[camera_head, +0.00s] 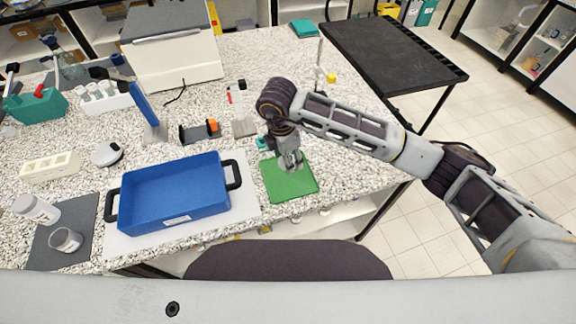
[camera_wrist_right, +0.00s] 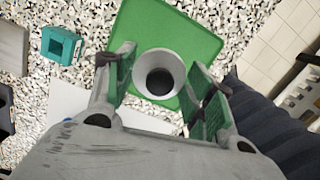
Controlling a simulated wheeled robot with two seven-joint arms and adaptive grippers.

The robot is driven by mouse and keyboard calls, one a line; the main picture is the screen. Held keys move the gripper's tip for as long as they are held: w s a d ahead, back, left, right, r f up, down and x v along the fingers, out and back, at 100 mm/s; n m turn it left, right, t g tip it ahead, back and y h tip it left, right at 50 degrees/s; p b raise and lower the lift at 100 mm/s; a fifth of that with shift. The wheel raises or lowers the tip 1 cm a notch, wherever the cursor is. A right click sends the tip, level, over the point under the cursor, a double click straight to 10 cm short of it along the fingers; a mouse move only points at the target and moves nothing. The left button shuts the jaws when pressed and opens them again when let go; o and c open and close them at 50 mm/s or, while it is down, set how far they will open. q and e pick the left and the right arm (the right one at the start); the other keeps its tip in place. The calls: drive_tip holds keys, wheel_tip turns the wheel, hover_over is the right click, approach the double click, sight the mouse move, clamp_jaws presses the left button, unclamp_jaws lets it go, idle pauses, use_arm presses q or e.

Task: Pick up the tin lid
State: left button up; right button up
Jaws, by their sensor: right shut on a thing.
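My right gripper (camera_head: 290,162) points down over the green mat (camera_head: 285,191), near the front edge of the bench. In the right wrist view, its two green-padded fingers (camera_wrist_right: 162,88) are on either side of a round, pale grey piece with a dark centre, which I take to be the tin lid (camera_wrist_right: 158,57). The gripper is shut on it. The green mat (camera_wrist_right: 203,38) lies beneath it; I cannot tell whether the piece touches the mat. In the head view the gripper mostly hides the piece. My left gripper is not in view.
A blue tray (camera_head: 172,190) with black handles stands left of the mat. A teal block (camera_wrist_right: 62,45) sits by the mat. A black-and-orange holder (camera_head: 200,131) and a white-and-red bottle (camera_head: 237,93) stand behind. A black table (camera_head: 385,52) is at the back right.

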drive_tip(key=shift+r, duration=1.65)
drive_tip(key=shift+s+f, duration=0.1)
drive_tip(key=shift+s, duration=0.1)
